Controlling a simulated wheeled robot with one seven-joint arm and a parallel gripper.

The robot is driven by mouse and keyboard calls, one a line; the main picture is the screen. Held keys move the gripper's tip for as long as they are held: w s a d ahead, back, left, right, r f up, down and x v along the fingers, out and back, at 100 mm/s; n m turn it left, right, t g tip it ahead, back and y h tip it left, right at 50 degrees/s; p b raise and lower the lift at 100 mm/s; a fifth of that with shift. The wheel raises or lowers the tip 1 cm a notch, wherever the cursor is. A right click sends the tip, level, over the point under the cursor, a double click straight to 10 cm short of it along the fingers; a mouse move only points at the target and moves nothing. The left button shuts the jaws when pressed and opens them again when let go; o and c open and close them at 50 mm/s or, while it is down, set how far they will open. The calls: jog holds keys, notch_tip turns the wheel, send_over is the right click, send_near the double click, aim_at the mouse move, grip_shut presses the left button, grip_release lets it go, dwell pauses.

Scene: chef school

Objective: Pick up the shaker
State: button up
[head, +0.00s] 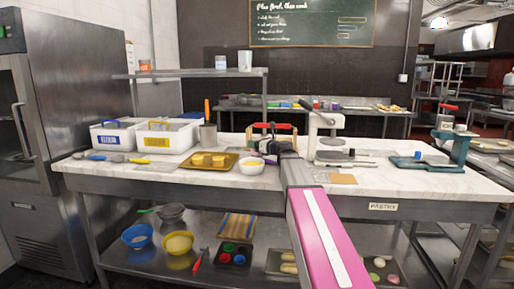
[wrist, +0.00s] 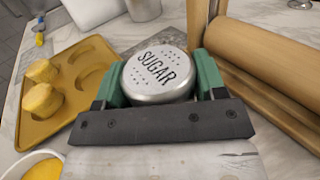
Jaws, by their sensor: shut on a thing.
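The shaker (wrist: 158,72) has a round metal lid with holes and the word SUGAR, seen from above in the wrist view. My gripper (wrist: 160,82) has a green finger on each side of it and is shut on it. The lid faces the camera and the lower body is hidden. In the head view my gripper (head: 268,147) is over the marble counter, behind the white bowl, and my arm hides much of that spot. I cannot tell whether the shaker is clear of the counter.
A wooden rolling pin (wrist: 265,75) lies close on the right in the wrist view. A gold mold tray (wrist: 45,125) with yellow pieces is on the left. A white bowl (head: 250,167) is near my gripper. White bins (head: 112,137) stand farther left on the marble counter (head: 130,178).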

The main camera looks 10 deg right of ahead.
jog(key=shift+r, duration=0.1)
jog(key=shift+r, duration=0.55)
jog(key=r, duration=0.1)
jog(key=a+r, duration=0.1)
jog(key=r, duration=0.1)
jog(key=shift+s+a+r, duration=0.2)
jog(key=shift+s+r, duration=0.1)
jog(key=shift+s, duration=0.05)
jog(key=s+a+r, duration=0.3)
jog(key=a+r, duration=0.3)
jog(key=a, duration=0.3)
jog(key=s+a+f+n+g+h, duration=0.1)
jog(key=a+n+g, duration=0.6)
jog(key=a+n, duration=0.1)
jog(key=s+a+n+g+h, duration=0.1)
jog(key=a+n+g, duration=0.6)
jog(key=n, duration=0.2)
jog(key=shift+s+a+f+n+h, duration=0.3)
jog(key=shift+a+f+h, duration=0.05)
jog(key=shift+f+h, duration=0.05)
